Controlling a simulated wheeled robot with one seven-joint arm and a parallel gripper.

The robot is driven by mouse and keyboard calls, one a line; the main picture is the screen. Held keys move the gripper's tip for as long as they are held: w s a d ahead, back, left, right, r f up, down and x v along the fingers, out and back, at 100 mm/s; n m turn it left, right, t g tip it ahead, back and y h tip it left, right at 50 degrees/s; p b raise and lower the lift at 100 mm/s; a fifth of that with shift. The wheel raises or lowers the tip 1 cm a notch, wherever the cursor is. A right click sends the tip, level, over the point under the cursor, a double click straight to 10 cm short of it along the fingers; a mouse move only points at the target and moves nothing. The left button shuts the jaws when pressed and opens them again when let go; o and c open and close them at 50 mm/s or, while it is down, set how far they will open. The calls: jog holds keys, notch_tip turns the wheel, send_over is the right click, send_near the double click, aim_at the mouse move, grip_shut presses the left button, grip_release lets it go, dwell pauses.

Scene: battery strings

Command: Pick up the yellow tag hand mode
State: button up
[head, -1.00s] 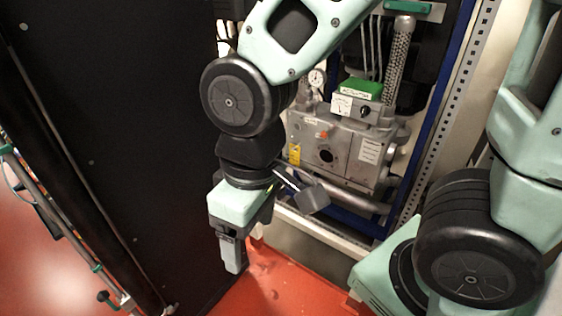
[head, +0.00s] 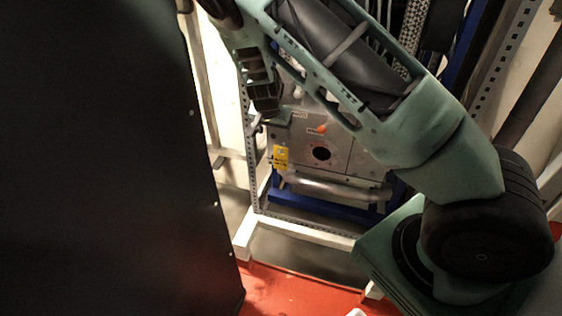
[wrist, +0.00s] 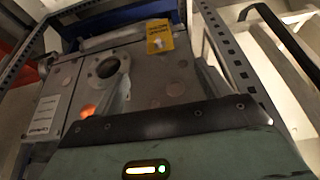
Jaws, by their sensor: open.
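The yellow tag (head: 281,157) hangs on the left front of the grey metal unit (head: 345,155) in the head view. In the wrist view the yellow tag (wrist: 160,38) shows at the top, right of a round port (wrist: 108,67), with dark print on it. My gripper (head: 270,120) is above and slightly left of the tag in the head view, apart from it and partly hidden by its own wrist. In the wrist view its body fills the lower part. It is open, with nothing seen in it.
A large black panel (head: 95,160) stands close on the left. A perforated metal upright (head: 253,160) runs just left of the unit, and it also shows near the tag in the wrist view (wrist: 228,50). A pipe (head: 335,188) crosses below the unit. An orange knob (head: 321,129) is nearby.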

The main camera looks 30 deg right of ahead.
aim_at(281, 156)
jog(key=x, duration=1.7)
jog(key=shift+s+a, duration=0.15)
jog(key=shift+c, duration=0.3)
jog(key=c, duration=1)
